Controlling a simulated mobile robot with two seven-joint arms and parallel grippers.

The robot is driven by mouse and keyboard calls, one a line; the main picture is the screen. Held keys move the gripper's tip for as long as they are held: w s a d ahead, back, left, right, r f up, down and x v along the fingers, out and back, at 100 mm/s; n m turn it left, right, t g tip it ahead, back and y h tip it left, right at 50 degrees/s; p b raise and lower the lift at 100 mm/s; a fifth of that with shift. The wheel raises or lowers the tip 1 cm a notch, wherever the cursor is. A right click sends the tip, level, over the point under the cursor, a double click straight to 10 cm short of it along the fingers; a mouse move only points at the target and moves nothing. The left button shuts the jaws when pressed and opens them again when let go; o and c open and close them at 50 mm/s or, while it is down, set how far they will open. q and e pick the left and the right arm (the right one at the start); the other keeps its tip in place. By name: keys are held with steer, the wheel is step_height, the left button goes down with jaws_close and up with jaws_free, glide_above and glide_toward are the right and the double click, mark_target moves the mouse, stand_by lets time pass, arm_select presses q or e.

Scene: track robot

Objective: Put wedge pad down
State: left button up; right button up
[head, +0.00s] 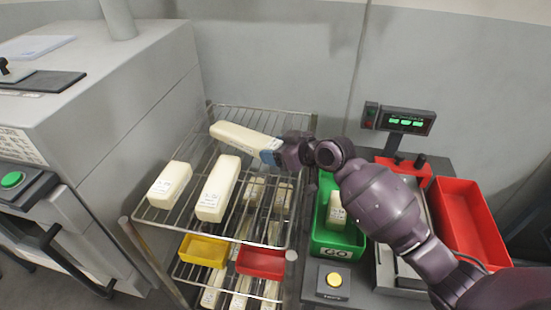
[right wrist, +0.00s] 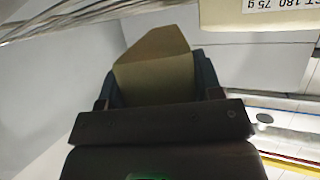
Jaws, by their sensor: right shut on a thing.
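My right gripper (head: 270,156) is shut on a cream wedge pad (head: 238,137) over the back of the wire rack's top shelf (head: 262,222). In the right wrist view the wedge pad (right wrist: 155,75) sits between the fingers of the gripper (right wrist: 155,92). I cannot tell whether it touches the wires. Two more cream pads with printed labels, a shorter one (head: 170,185) and a longer one (head: 217,188), lie on the same shelf to the left and in front. My left gripper is not in view.
More pads, a yellow bin (head: 203,251) and a red bin (head: 262,262) sit lower in the rack. To the right stand a green GO bin (head: 335,244) holding a pad, a display (head: 405,121), a large red bin (head: 468,222) and a yellow button (head: 334,280).

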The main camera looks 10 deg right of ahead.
steer(key=shift+f, duration=1.65)
steer(key=shift+f, duration=0.15)
steer(key=o, duration=1)
steer(key=shift+c, duration=0.2)
